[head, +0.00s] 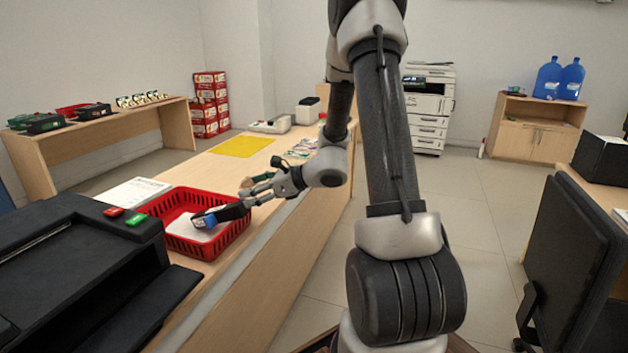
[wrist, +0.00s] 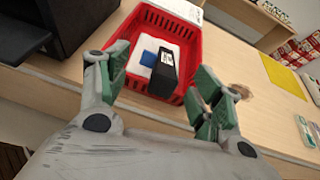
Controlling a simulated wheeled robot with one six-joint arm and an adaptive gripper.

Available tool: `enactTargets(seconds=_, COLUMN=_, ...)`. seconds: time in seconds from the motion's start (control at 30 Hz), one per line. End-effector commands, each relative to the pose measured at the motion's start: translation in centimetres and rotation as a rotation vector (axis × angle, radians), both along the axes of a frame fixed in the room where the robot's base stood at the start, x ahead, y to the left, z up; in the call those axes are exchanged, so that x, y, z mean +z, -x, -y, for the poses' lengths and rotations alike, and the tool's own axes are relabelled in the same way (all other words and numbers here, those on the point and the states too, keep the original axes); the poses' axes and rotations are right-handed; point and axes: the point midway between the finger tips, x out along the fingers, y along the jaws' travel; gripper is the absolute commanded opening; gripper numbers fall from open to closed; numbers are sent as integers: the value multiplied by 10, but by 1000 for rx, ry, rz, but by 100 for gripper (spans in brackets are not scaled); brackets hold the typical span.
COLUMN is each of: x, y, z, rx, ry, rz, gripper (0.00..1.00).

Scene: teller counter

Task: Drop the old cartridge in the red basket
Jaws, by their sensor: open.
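The red basket (head: 177,250) stands on the wooden counter, next to the black machine. The old cartridge (head: 232,212) is black with a blue end and lies tilted within the basket's outline, over a white item (head: 190,229). In the wrist view the cartridge (wrist: 162,75) shows inside the basket (wrist: 185,47), beyond my fingers. I cannot tell whether it rests fully on the white item. My gripper (head: 252,192) is just above the basket's right rim. Its fingers (wrist: 158,90) are spread wide, with no object clasped between them.
A black machine (head: 90,250) with red and green buttons stands left of the basket. A white sheet (head: 133,192) lies behind it. A yellow mat (head: 241,146) and small items lie farther along the counter. Bare counter lies between the basket and the mat.

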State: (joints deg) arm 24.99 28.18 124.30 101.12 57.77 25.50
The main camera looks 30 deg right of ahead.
Motion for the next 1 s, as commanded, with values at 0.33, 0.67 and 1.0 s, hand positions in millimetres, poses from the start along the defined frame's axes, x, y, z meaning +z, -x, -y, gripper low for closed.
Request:
enactTargets(seconds=0.33, x=90, y=180, z=-63, rx=868, ry=680, rz=327, gripper=66)
enactTargets(seconds=0.67, x=134, y=302, z=18, rx=1585, ry=1472, rz=577, gripper=66)
enactTargets(seconds=1.0, x=157, y=322, z=58, rx=1786, ry=1769, rz=601, gripper=66)
